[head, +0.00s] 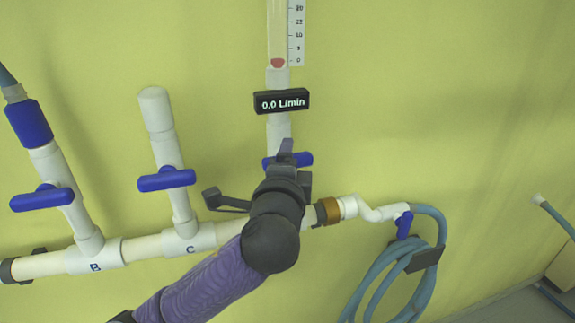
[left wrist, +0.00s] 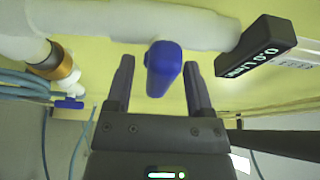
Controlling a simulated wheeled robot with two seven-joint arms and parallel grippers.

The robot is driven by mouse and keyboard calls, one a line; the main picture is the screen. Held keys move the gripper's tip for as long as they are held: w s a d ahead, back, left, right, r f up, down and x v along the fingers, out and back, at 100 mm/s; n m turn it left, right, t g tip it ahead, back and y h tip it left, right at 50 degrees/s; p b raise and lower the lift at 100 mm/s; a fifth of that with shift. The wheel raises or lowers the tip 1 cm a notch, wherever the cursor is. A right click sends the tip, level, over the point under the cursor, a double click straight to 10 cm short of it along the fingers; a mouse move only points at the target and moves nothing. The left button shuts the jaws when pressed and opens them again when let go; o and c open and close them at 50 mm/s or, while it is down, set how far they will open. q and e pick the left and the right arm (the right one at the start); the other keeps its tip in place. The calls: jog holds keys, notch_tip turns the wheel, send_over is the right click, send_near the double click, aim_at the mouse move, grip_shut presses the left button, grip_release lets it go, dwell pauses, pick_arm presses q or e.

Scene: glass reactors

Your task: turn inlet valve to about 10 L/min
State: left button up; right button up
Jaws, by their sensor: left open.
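The inlet valve's blue handle (head: 304,159) lies crosswise on the white vertical pipe under the flow meter in the head view, partly hidden by my left gripper (head: 287,150). In the left wrist view the blue handle (left wrist: 163,70) sits end-on between the two open fingers of my left gripper (left wrist: 159,66), with a gap visible on each side. The black display (head: 281,101) reads 0.0 L/min. The red float (head: 278,63) sits at the bottom of the clear flow tube (head: 277,25), by the 0 mark. My right gripper is not in view.
Two more blue valve handles, on branch B (head: 42,198) and branch C (head: 166,179), stand left on the white pipe. A blue-handled tap (head: 404,224) and a coiled hose (head: 372,275) hang at right. The yellow-green wall is close behind.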

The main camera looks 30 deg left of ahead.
pick_arm(q)
jog(key=shift+w, duration=0.3)
jog(key=shift+c, duration=0.3)
grip_shut()
